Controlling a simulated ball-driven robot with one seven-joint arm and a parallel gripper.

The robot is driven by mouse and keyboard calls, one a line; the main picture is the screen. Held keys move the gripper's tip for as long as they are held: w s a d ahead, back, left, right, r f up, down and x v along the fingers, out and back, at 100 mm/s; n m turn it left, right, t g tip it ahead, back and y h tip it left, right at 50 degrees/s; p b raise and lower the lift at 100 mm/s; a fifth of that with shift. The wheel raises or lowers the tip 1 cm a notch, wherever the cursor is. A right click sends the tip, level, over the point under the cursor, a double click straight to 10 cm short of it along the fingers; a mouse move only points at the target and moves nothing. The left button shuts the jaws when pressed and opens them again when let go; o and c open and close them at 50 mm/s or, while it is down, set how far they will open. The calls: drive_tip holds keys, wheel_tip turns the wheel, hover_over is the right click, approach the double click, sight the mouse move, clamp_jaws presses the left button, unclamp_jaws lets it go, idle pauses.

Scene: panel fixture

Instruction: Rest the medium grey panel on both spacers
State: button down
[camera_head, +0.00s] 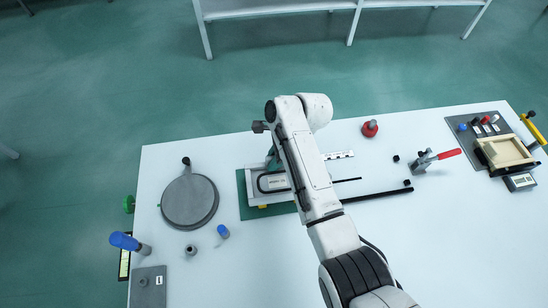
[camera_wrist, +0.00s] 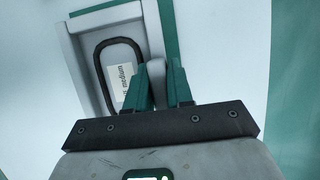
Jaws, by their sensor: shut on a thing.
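In the head view the panel (camera_head: 276,182) is at the fixture on the green mat, beside my arm. My gripper (camera_wrist: 158,72) has its green fingers shut on a grey upright part of the panel at its near edge. In the head view my gripper (camera_head: 273,161) is partly hidden by my wrist. I cannot make out the spacers, or whether the panel touches them.
The green mat (camera_head: 246,207) lies on the white table. A round grey plate (camera_head: 189,202) and a blue-topped piece (camera_head: 223,231) stand to the left. A red-handled clamp (camera_head: 436,159) and dark bars lie to the right.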

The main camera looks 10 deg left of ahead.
drive_tip(key=shift+f, duration=0.3)
drive_tip(key=c, duration=0.9)
unclamp_jaws()
drive_tip(key=b+v, duration=0.1)
drive_tip(key=v, duration=0.9)
drive_tip(key=shift+w+d+r, duration=0.1)
drive_tip(key=shift+d+r, duration=0.05)
drive_tip(key=shift+r, duration=0.2)
